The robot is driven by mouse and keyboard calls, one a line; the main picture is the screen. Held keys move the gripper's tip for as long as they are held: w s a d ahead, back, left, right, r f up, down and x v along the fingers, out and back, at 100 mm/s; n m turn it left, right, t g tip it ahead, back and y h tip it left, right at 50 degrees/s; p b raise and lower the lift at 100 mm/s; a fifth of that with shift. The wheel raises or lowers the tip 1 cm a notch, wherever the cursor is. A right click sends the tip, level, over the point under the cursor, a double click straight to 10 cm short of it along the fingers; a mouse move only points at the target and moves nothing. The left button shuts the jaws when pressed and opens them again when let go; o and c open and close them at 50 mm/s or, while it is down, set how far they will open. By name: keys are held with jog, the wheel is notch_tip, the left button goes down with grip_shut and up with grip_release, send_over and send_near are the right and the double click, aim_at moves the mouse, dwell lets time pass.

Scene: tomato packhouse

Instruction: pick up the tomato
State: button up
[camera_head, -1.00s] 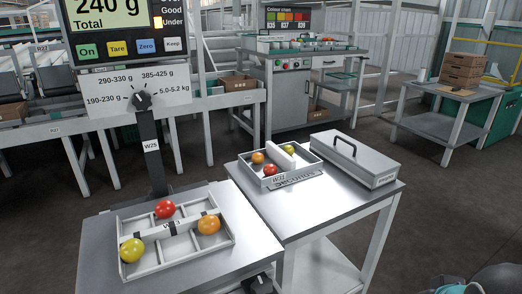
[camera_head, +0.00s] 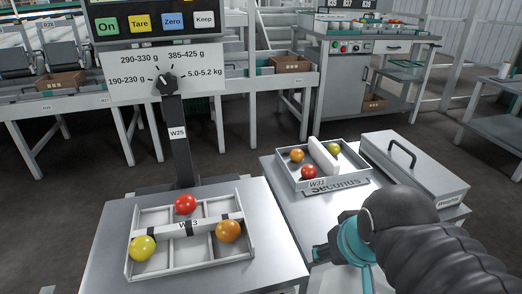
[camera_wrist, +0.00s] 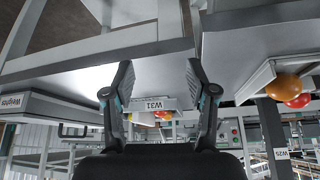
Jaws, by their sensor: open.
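The near tray W13 (camera_head: 153,267) on the left table holds a red tomato (camera_head: 185,204) at the back, an orange tomato (camera_head: 228,231) at the right and a yellow-green tomato (camera_head: 143,248) at the front left. Only part of my arm shows in the head view.
A grey lidded box (camera_head: 414,167) with a black handle stands beside tray W31. The scale post (camera_head: 180,150) with its knob panel (camera_head: 135,89) rises behind tray W13. A conveyor bench and a control cabinet (camera_head: 345,95) stand behind. A gap separates the two tables.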

jog(key=w+a+r+m+b, duration=0.15)
jog(key=w+r, duration=0.25)
jog(key=w, duration=0.4)
jog(key=w+d+r+m+b, duration=0.1)
jog(key=w+r+b, duration=0.1)
jog(key=w+r, duration=0.4)
jog(key=m+g+h+b, duration=0.2)
send_near(297, 151)
jog(key=shift+t, duration=0.3)
jog(key=b+x, duration=0.2)
jog(key=x, duration=0.9)
jog(key=shift+s, duration=0.1)
jog(key=c, duration=0.6)
